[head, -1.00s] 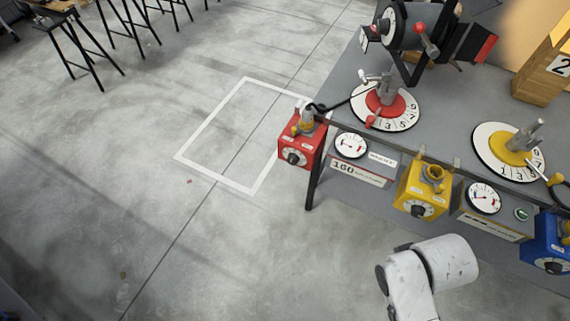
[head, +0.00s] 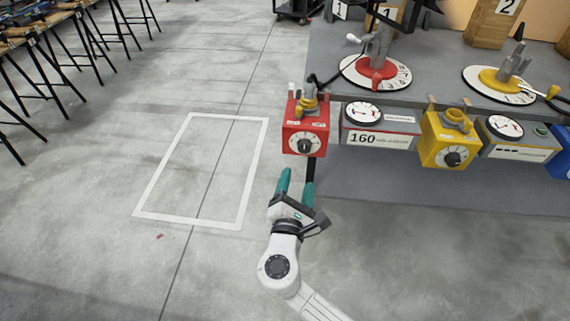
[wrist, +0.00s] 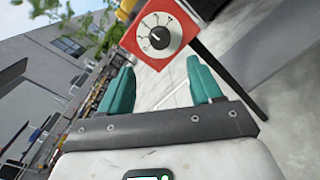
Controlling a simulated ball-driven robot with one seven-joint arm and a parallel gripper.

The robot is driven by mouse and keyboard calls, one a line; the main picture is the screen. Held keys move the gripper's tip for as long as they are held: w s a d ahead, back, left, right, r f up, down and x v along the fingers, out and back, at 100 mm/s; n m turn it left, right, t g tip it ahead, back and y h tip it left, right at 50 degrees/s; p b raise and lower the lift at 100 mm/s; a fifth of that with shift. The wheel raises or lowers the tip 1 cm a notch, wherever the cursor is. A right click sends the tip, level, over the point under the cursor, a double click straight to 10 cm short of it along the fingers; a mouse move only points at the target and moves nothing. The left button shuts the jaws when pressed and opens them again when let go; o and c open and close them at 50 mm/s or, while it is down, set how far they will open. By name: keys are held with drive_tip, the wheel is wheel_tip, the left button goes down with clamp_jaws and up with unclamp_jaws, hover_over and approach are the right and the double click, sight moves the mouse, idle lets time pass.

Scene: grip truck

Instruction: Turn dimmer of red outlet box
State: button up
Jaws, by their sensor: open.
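The red outlet box (head: 305,127) hangs at the left front corner of the table in the head view. Its black dimmer knob (head: 305,147) sits on a white dial on the front face. In the wrist view the red box (wrist: 184,13) is tilted, with the dimmer knob (wrist: 160,37) beyond the fingertips, a little above the gap between them. My gripper (head: 296,180) has teal fingers, open and empty, pointing at the box from below and in front. In the wrist view the fingers (wrist: 163,78) are apart and touch nothing.
A yellow outlet box (head: 445,141) and a panel marked 160 (head: 380,139) are on the table front right of the red box. A dark table leg (head: 311,172) stands just behind my fingers. The floor left, with a white outlined rectangle (head: 145,190), is clear.

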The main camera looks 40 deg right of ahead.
sight(304, 149)
drive_tip(key=x, duration=1)
drive_tip(key=shift+w+d, duration=0.25)
drive_tip(key=shift+d, duration=0.05)
drive_tip(key=c, duration=1)
